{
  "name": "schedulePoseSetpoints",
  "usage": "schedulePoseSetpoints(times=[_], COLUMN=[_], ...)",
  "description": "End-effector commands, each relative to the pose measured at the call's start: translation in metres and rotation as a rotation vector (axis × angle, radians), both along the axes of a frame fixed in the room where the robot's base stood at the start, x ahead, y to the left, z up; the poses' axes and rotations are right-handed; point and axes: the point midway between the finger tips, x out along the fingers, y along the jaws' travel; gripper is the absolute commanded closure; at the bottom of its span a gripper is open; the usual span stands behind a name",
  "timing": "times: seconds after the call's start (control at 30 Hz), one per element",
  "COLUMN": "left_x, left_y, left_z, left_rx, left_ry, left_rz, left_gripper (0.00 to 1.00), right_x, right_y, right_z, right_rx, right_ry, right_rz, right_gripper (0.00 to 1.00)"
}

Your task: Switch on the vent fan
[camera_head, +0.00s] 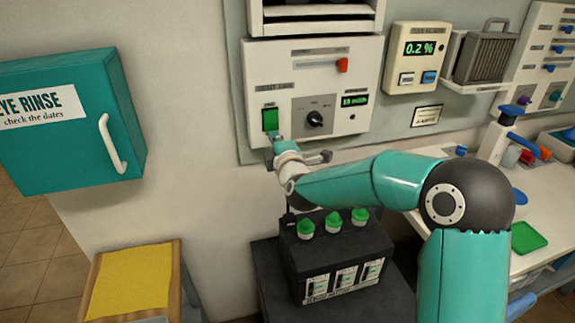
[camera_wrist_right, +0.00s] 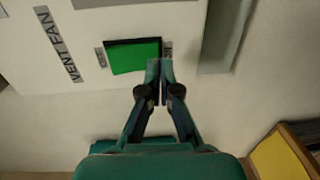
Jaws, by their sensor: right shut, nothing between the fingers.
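The vent fan panel (camera_head: 257,75) is a cream wall box, and its VENT FAN label (camera_wrist_right: 57,44) reads in the right wrist view. Its green switch (camera_head: 270,120) is at the panel's lower left and also shows large in the wrist view (camera_wrist_right: 128,57). My right gripper (camera_head: 275,139) is shut and empty, just below the switch in the head view. In the wrist view its closed fingertips (camera_wrist_right: 159,66) overlap one end of the switch. I cannot tell whether they touch it. My left gripper is not in view.
The panel also carries a black knob (camera_head: 315,118), a small green display (camera_head: 354,100) and a red lever (camera_head: 342,65). A black battery (camera_head: 322,250) with green caps stands below my right arm. A teal eye rinse cabinet (camera_head: 70,140) hangs at left. A 0.2 % meter (camera_head: 404,75) is at right.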

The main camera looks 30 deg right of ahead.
Motion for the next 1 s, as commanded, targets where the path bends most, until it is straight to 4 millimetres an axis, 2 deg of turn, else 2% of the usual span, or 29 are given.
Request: schedulePoseSetpoints(times=[0.2,0.5,0.7,1.0], left_x=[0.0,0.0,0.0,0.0], left_y=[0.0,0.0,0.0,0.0], left_z=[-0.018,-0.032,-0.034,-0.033], left_rx=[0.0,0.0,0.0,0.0], left_ry=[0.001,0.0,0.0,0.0], left_rz=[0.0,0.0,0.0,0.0], left_gripper=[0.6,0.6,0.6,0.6], right_x=[-0.038,-0.091,-0.104,-0.106], right_y=[0.016,0.029,0.031,0.03], right_z=[-0.009,-0.014,-0.015,-0.015], right_rx=[0.0,0.0,0.0,0.0], right_ry=[-0.002,-0.001,0.0,0.0], right_rz=[0.009,0.008,0.007,0.005], right_gripper=[1.0,1.0,1.0,1.0])
